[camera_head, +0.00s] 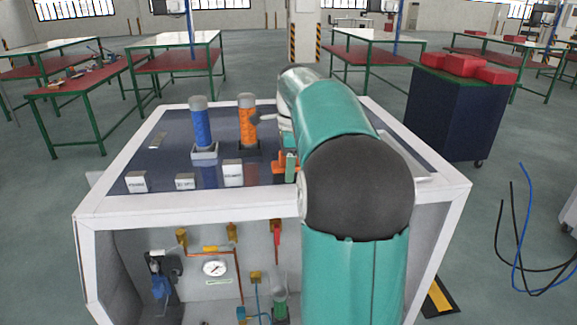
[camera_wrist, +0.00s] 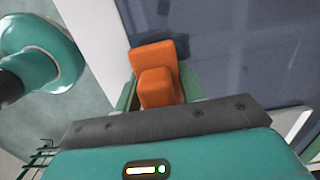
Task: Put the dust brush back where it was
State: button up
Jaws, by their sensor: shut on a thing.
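My gripper (camera_head: 290,160) is over the right part of the machine's dark top panel, partly hidden by my own arm. It is shut on an orange, block-shaped thing, which I take to be the dust brush (camera_head: 281,168). In the wrist view the orange brush (camera_wrist: 153,58) sits between the green fingers of my gripper (camera_wrist: 160,98), with the dark panel behind it. Its bristles are not clearly seen. I cannot tell whether it touches the panel.
A blue cylinder (camera_head: 201,127) and an orange cylinder (camera_head: 247,121) stand upright on the dark panel (camera_head: 170,140), left of my gripper. Small white labelled blocks (camera_head: 137,181) line its front edge. A white frame (camera_head: 190,208) borders the panel. Gauge and pipes are below.

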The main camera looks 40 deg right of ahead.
jog(key=shift+w+f, duration=0.1)
jog(key=shift+w, duration=0.1)
jog(key=shift+s+f, duration=0.15)
jog(key=shift+f, duration=0.15)
jog(key=o, duration=1)
jog(key=shift+f, duration=0.1)
